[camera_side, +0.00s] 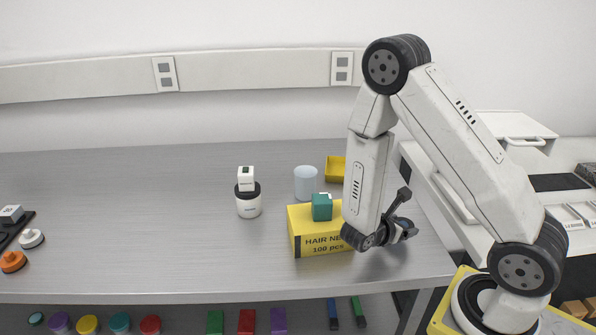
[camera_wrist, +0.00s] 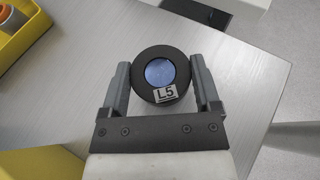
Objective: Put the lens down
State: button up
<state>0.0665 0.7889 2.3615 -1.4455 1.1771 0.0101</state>
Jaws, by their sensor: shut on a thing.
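The lens (camera_wrist: 160,72) is a pale blue disc in a thick black ring with a white "L5" label. My gripper (camera_wrist: 159,65) is shut on it, with one grey finger on each side of the ring. In the side view my gripper (camera_side: 402,222) is at the right end of the grey table (camera_side: 150,220), right of the yellow hair net box. The lens shows there only as a small bluish spot, partly hidden by the gripper. I cannot tell whether the lens touches the tabletop.
Left of my gripper stands the yellow hair net box (camera_side: 318,239) with a teal block (camera_side: 322,207) on it. Behind are a translucent cup (camera_side: 305,183) and a yellow bin (camera_side: 335,169). The table's right edge is close.

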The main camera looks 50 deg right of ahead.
jog(key=shift+f, duration=1.25)
jog(key=shift+f, duration=0.1)
jog(key=o, duration=1.1)
jog(key=shift+v, duration=1.05)
jog(key=v, duration=0.3)
jog(key=shift+r, duration=3.55)
